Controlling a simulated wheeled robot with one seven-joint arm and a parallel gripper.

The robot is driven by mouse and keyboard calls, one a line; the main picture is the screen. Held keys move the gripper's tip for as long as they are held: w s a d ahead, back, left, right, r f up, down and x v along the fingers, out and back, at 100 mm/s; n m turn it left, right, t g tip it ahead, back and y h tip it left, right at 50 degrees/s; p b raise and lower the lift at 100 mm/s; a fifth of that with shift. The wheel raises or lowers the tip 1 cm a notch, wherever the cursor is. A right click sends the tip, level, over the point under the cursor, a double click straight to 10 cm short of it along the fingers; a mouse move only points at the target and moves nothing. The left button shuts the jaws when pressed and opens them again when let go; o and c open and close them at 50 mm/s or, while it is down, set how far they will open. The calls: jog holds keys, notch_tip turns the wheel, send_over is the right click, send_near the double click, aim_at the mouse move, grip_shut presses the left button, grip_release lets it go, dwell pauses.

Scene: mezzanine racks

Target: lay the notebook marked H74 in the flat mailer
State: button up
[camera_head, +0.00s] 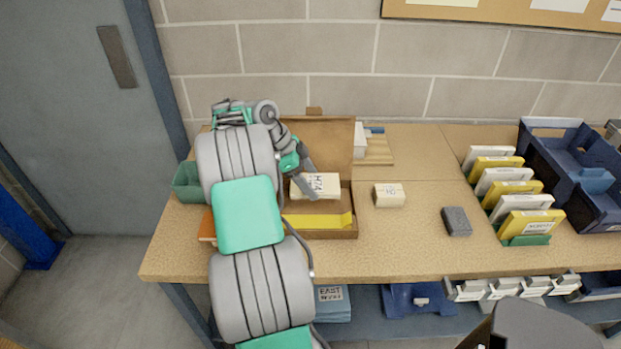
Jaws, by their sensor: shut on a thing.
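A cream notebook (326,190) shows a dark label that seems to read H74, turned away from me. My gripper (309,184) is shut on its left part; my arm hides some of the grip. The notebook is over the open brown cardboard mailer (338,234), towards its back. I cannot tell whether it touches the mailer's bottom. The mailer's lid (332,140) stands raised at the back. A flat yellow piece (322,220) lies in the front of the mailer. My arm covers the mailer's left side.
A small cream block (389,195) and a dark grey block (456,221) lie right of the mailer. A row of white and yellow items (512,190) stands farther right, beside a blue bin (545,140). A green bin (187,184) is at left, partly behind my arm.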

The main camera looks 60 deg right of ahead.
notch_tip(320, 180, down, 6)
jog(key=b, duration=0.4)
jog(key=shift+f+b, duration=0.15)
jog(key=shift+b, duration=0.2)
jog(key=o, duration=1.4)
jog(key=shift+o, duration=0.2)
